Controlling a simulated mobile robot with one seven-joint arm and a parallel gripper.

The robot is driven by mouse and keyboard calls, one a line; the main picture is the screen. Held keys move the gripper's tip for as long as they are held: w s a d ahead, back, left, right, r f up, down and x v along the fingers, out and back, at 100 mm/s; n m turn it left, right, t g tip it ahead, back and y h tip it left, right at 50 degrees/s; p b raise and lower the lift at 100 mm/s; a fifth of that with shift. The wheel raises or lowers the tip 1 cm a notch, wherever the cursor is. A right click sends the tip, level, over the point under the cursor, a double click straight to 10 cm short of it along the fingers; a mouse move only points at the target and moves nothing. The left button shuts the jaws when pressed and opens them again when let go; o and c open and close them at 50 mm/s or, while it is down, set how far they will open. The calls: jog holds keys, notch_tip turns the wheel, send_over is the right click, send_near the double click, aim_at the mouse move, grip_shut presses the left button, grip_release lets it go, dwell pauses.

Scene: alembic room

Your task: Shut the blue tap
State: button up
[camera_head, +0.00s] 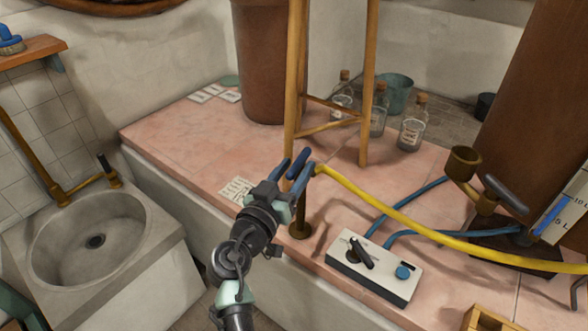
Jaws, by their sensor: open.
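The blue tap (298,163) shows as a dark blue lever at the top of a short brass post (301,230) on the pink counter. A yellow hose starts beside it and runs right. My gripper (295,170) is open at the lever, its two blue fingertips on either side of it. I cannot tell whether a finger touches the lever. The gripper and fingers hide the tap's body and much of the upper post. The lever points up and slightly right in the picture.
A wooden stand (367,85) is just behind the tap, with corked bottles (411,130) beyond. A white control box (374,268) with a black switch and blue knob lies at front right. A brass valve (463,163) stands right. A stone sink (90,238) is left.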

jog(key=shift+c, duration=0.2)
grip_shut()
